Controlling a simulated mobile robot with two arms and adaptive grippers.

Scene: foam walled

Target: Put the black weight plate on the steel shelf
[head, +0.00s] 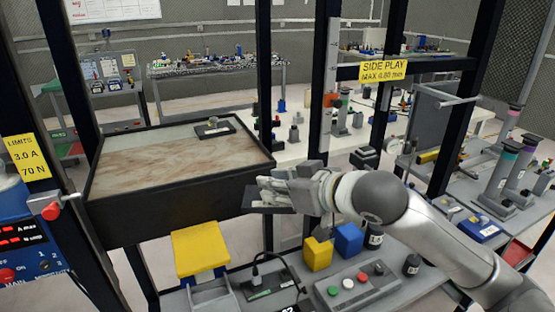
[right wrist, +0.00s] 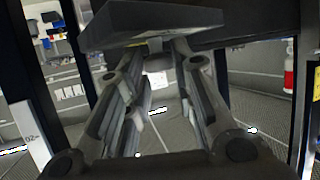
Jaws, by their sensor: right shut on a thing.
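My right gripper (head: 275,188) reaches in from the right and is shut on a flat black weight plate (head: 258,201). It holds the plate about level, in the air, close to the right front corner of a raised black-sided bench. The bench has a worn brown-grey top (head: 150,168); I cannot tell whether this is the steel shelf. In the right wrist view the plate (right wrist: 150,20) spans the top, with the right gripper's fingertips (right wrist: 155,45) below it. My left gripper is not in view.
A small dark block with a grey knob (head: 213,129) sits at the back of the bench top; the rest of that top is clear. Black uprights frame the bench. Below are a yellow block (head: 318,253), a blue block (head: 348,239) and a button box (head: 355,289).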

